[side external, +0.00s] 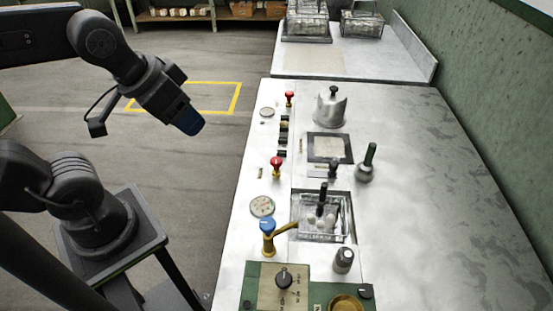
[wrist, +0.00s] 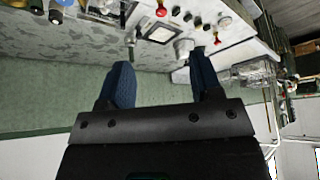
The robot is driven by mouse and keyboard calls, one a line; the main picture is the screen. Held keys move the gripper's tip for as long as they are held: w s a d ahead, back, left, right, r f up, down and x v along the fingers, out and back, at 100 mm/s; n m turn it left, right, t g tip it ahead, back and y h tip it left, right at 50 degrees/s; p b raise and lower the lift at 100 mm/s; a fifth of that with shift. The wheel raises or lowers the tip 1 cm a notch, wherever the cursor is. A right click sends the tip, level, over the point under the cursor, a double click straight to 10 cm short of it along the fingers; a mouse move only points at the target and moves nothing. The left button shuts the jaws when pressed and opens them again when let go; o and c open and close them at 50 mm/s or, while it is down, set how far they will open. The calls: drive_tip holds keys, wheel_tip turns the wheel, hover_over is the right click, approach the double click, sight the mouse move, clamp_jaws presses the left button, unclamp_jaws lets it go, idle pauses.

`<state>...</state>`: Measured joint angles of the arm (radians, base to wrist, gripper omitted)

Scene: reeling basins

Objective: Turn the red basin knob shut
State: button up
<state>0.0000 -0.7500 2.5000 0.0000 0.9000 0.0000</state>
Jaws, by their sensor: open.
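Two red knobs stand on the metal bench in the side view. The nearer red knob (side external: 277,163) is left of and behind the open basin (side external: 350,232); the farther red knob (side external: 289,97) is left of a metal pot. I cannot tell which one the task means, or how far either is turned. The wrist view shows a red knob (wrist: 161,10) at the top and another red knob (wrist: 217,38) beyond the right finger. My gripper (side external: 190,122) hangs in the air left of the bench, apart from both knobs. Its blue fingers (wrist: 160,62) are spread and empty.
A blue-topped brass tap (side external: 267,228) and a green panel with a black dial (side external: 284,279) are at the near end. A metal pot (side external: 330,108) and a dark-handled tool (side external: 367,165) stand on the bench. Open floor lies left of the bench.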

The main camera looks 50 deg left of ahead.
drive_tip(key=n+g+h, duration=0.5)
drive_tip(key=n+g, duration=0.1)
drive_tip(key=n, duration=1.2)
hover_over(276, 160)
drive_tip(key=a, duration=0.6)
wheel_tip(276, 160, down, 10)
drive_tip(key=shift+y, duration=0.3)
drive_tip(key=x, duration=1.3)
drive_tip(key=shift+w+d, duration=0.25)
drive_tip(key=shift+d, duration=0.05)
drive_tip(key=c, duration=0.9)
